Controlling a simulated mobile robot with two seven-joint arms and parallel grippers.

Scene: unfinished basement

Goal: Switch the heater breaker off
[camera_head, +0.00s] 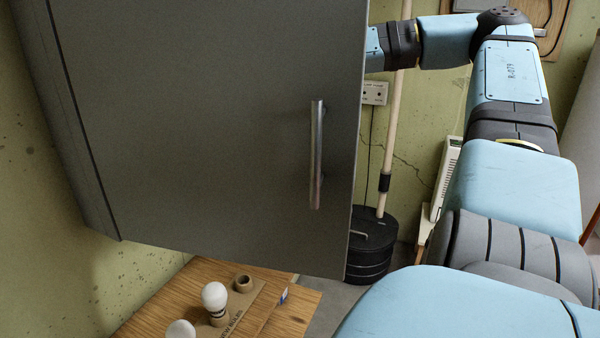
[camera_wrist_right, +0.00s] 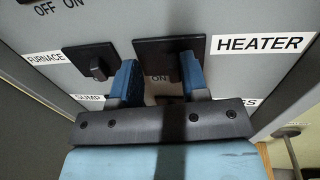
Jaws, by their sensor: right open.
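In the right wrist view, the heater breaker is a black plate (camera_wrist_right: 160,48) beside the white HEATER label (camera_wrist_right: 260,43). My right gripper (camera_wrist_right: 157,70) is open in front of the panel, its two blue fingers apart. The right finger overlaps the heater breaker's plate. Its lever is mostly hidden there, so I cannot tell its position or whether a finger touches it. An ON marking shows between the fingers. In the head view, the open grey door (camera_head: 210,130) hides my right gripper. My left gripper is not in view.
The furnace breaker (camera_wrist_right: 92,60) sits left of the heater breaker, close to my left finger. A SUMP label (camera_wrist_right: 88,98) lies below it. In the head view, the door's metal handle (camera_head: 317,155) faces me. A wooden surface with light bulbs (camera_head: 214,297) lies below the door.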

